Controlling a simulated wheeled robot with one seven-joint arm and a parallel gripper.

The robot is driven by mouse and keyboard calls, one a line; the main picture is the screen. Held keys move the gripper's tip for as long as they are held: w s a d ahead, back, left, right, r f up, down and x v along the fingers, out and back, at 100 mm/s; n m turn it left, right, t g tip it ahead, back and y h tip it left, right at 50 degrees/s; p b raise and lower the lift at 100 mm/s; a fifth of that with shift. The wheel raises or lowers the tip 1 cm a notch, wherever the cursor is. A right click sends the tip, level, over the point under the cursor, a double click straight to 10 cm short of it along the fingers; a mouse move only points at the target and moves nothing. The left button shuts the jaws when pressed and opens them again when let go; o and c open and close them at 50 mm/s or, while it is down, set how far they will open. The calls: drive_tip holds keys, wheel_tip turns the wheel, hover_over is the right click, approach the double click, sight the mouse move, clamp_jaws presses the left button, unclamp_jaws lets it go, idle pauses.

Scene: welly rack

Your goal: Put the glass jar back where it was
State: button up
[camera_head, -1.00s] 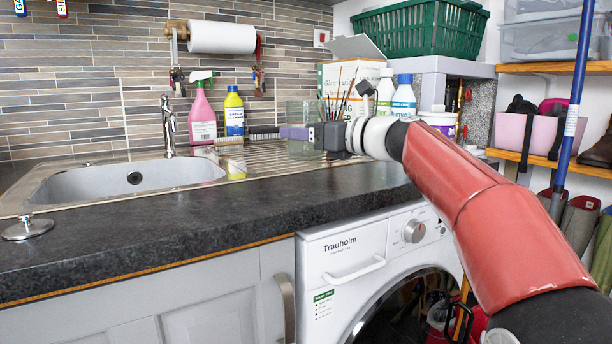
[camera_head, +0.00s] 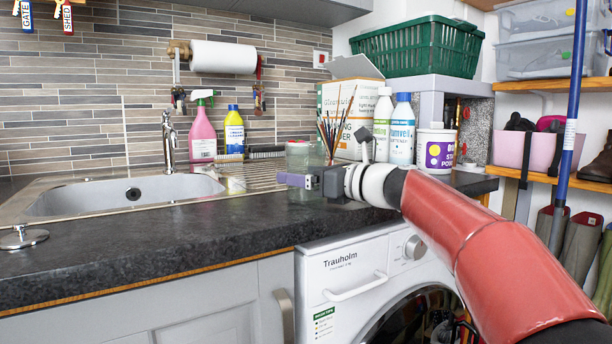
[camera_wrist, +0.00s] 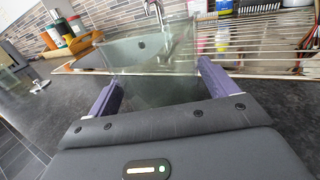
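The clear, greenish glass jar (camera_head: 305,154) is above the dark worktop, in front of the draining board. My gripper (camera_head: 296,181) has purple fingers and is shut on the jar, low on its side in the head view. In the wrist view the jar (camera_wrist: 158,88) fills the space between the two fingers (camera_wrist: 160,92), and the sink shows through it. The jar looks about upright.
Several thin brushes (camera_head: 335,125) stand behind the jar. Pink (camera_head: 203,135) and yellow (camera_head: 234,131) bottles stand behind the draining board. White bottles (camera_head: 402,130) and a tub (camera_head: 436,150) stand to the right. The front worktop (camera_head: 180,222) is clear left of my gripper.

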drive_tip(key=shift+r, duration=0.1)
drive_tip(key=v, duration=1.2)
